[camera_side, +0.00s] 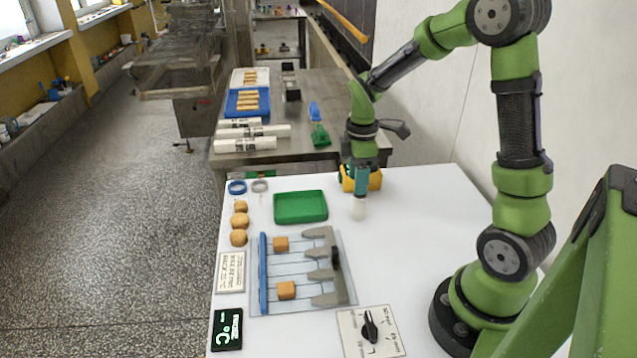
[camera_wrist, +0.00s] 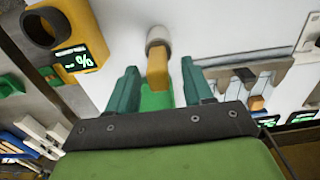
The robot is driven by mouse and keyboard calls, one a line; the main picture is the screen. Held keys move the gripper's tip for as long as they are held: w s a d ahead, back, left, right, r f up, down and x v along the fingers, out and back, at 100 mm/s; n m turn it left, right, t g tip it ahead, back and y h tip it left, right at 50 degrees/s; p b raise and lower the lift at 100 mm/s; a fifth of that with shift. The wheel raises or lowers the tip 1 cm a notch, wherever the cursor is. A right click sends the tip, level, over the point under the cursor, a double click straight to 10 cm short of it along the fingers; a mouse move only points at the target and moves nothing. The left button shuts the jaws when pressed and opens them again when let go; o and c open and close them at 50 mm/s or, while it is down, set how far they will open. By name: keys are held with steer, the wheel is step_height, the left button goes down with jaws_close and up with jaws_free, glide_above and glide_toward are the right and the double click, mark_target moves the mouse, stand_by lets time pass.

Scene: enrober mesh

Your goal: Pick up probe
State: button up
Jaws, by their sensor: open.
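The probe, with a yellow handle (camera_wrist: 157,68) and a pale grey round end, shows in the wrist view between and just beyond my fingertips. In the side view only its pale end (camera_side: 359,208) shows, below my gripper (camera_side: 361,188); the handle is hidden there. My gripper (camera_wrist: 157,85) is open, with a teal finger on each side of the probe's line and visible gaps to it. I cannot tell how far the fingers reach around the handle. A yellow meter (camera_wrist: 85,50) with a dark ring and a lit % display is left of the probe; it shows behind my gripper (camera_side: 375,180).
On the white table (camera_side: 420,260) are a green tray (camera_side: 300,206), a wire mesh rack (camera_side: 300,262) with two brown cubes, several brown pieces (camera_side: 239,222), a dial panel (camera_side: 370,331) and a black display (camera_side: 227,329). The table right of the rack is clear.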

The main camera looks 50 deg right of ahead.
steer(key=shift+f, duration=0.5)
jaws_close()
steer(key=shift+r, duration=0.1)
